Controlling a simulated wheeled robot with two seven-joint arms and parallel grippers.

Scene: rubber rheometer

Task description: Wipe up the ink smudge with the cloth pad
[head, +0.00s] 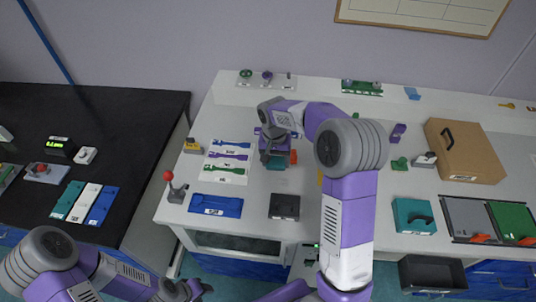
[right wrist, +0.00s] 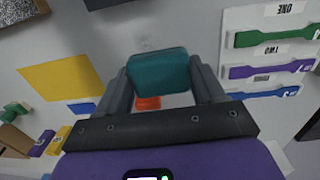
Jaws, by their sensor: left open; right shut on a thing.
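The teal cloth pad (right wrist: 160,72) is between the fingers of my right gripper (right wrist: 162,82) in the right wrist view. My right gripper (head: 272,154) is shut on it over the white table, beside the board of coloured strips. The pad also shows in the head view (head: 276,163), under the fingers; I cannot tell whether it touches the table. I cannot make out the ink smudge clearly; the pad or gripper may cover it. My left gripper (head: 190,289) is open and empty at the bottom of the head view, in front of the table.
A small orange-red thing (head: 294,157) lies by the pad. The strip board (head: 226,175) is to the left. A blue tray (head: 216,205), a dark box (head: 285,206) and a red-knobbed lever (head: 175,189) stand nearer the front edge. A cardboard box (head: 466,152) stands right.

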